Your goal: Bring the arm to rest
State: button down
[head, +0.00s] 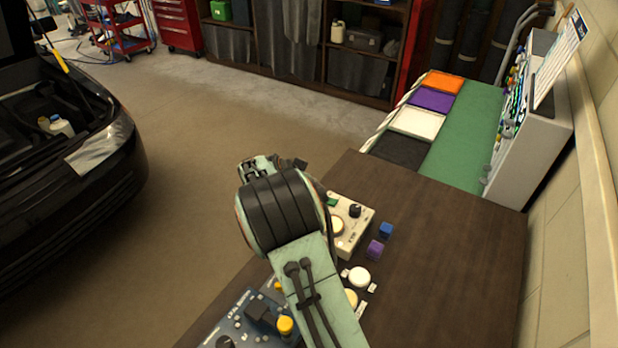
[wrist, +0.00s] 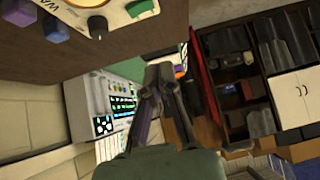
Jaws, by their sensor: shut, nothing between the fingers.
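My gripper (wrist: 158,74) is shut and empty in the wrist view, its two dark fingers together at the tips. It points past the table edge, with nothing touching the fingers in that view. In the head view my pale green arm, with a black banded joint, reaches up over the left part of the dark wooden table (head: 450,235). The bent arm hides part of the table, and I cannot make out the fingers there.
A cream control box (head: 355,222), a blue cube (head: 386,230), a purple cube (head: 375,249) and a blue panel (head: 235,325) are near my arm. A black car (head: 70,180) stands left. The table's right side and the floor between are clear.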

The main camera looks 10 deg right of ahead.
jog(key=s+d+r+m+t, duration=0.1)
jog(key=d+r, duration=0.1)
jog(key=r, duration=0.5)
jog(key=s+d+r+m+t, duration=0.1)
jog(key=s+d+r, duration=0.15)
jog(key=r, duration=0.45)
jog(key=s+r+y, duration=0.2)
jog(key=s+r, duration=0.3)
jog(key=s, duration=0.3)
jog(key=s+a+f+n+g+y, duration=0.1)
jog(key=s+a+f+n+g, duration=0.2)
jog(key=s, duration=0.7)
jog(key=s+a+f+n+g+y, duration=0.2)
jog(key=s+a+f+n+g, duration=0.1)
jog(key=s, duration=0.7)
jog(key=s+a+f+n+g+y, duration=0.1)
jog(key=s+f+n, duration=0.4)
jog(key=s, duration=0.5)
jog(key=shift+a+n+g+y, duration=0.4)
jog(key=shift+a+n+g, duration=0.3)
jog(key=shift+a+g, duration=0.35)
